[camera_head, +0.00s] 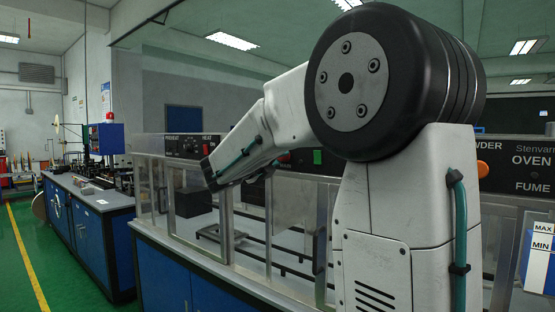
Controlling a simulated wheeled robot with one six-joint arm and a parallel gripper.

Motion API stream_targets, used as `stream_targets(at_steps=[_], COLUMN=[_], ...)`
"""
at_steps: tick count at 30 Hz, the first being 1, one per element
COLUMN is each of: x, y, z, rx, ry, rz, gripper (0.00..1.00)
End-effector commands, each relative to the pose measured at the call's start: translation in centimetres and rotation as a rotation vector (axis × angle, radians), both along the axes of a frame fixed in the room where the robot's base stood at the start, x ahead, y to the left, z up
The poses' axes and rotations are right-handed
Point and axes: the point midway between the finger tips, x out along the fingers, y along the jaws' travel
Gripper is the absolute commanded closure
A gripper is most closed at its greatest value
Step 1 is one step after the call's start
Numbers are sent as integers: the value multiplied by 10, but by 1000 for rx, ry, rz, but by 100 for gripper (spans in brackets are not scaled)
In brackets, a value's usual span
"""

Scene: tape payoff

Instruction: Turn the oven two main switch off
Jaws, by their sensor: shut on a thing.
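My white arm, with a large black joint, fills the middle of the head view and reaches left over the bench. Its far part ends in a dark piece in front of the glazed machine; I cannot make out gripper fingers or anything held. A dark control panel (192,146) lettered "PREHEAT" and "HEAT ON" sits on top of the machine, with small knobs and a red light. I cannot tell which control is the oven two main switch.
The glazed machine (157,190) stands on a long blue-fronted bench (165,281). Another blue bench (90,243) stands at left. The green floor (75,290) beside it is clear.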

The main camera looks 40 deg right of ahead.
Motion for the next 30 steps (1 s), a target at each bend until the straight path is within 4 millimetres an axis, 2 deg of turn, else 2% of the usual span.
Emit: stream_targets(at_steps=[12,13,15,25,30], x=[1,1,1,0,-3], y=[0,0,0,3,26], z=[1,1,1,0,-1], rx=[-2,-2,-2,-2,-1], ry=[6,6,6,6,5], rz=[2,2,2,2,5], gripper=[95,70,51,51,51])
